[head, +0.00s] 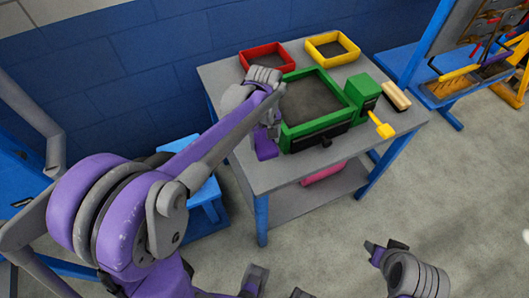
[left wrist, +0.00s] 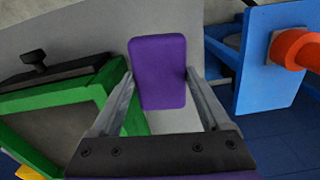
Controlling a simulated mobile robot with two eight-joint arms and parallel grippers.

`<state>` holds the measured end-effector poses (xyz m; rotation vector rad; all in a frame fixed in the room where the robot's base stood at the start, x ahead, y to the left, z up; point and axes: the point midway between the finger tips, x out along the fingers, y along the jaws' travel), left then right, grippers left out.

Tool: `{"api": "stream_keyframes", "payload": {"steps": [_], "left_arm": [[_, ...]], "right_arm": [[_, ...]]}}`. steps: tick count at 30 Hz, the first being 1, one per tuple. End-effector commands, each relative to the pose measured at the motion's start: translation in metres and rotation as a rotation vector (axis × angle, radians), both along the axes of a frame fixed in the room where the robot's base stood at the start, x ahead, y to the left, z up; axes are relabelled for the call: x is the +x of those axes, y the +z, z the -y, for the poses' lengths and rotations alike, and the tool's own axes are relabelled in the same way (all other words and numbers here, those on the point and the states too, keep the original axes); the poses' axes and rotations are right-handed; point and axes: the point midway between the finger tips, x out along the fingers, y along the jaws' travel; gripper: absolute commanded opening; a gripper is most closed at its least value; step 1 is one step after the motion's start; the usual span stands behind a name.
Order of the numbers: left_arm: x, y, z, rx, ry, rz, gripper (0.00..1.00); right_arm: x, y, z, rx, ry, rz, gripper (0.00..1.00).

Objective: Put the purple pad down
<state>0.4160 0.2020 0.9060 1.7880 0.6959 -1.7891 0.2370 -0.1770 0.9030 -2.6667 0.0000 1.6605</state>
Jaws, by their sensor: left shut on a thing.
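The purple pad (head: 265,144) is a small rounded block beside the left side of the green-framed tray (head: 288,135), over the grey table. My left gripper (head: 268,120) is shut on the pad. In the left wrist view the pad (left wrist: 158,72) sits between the two fingers (left wrist: 160,77), with the grey tabletop behind it. I cannot tell if the pad touches the tabletop. My right gripper (head: 384,248) shows at the lower right, away from the table; its jaw opening is unclear.
The grey table (head: 385,148) also holds a red tray (head: 245,60), a yellow tray (head: 311,41), a green box (head: 364,92), a yellow scraper (head: 381,126) and a tan-and-black brush (head: 396,97). A pink item (head: 324,173) lies on the lower shelf. A blue stool (head: 196,182) stands left.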

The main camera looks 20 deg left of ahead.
Motion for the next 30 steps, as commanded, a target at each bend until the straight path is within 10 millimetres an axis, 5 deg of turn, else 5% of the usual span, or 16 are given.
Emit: {"api": "stream_keyframes", "payload": {"steps": [12,27,28,30], "left_arm": [[0.000,-0.055,0.000,0.000,0.000,0.000,0.10],[0.000,-0.065,0.000,0.000,0.000,0.000,0.10],[0.000,-0.065,0.000,0.000,0.000,0.000,0.82],[0.000,-0.064,0.000,0.000,0.000,0.000,0.94]], "right_arm": [[-0.001,-0.004,0.000,0.000,0.000,-0.002,0.50],[-0.002,-0.009,0.000,0.000,0.000,-0.004,0.50],[-0.002,-0.009,0.000,0.000,0.000,-0.004,0.50],[-0.002,-0.008,0.000,0.000,0.000,-0.004,0.50]]}}
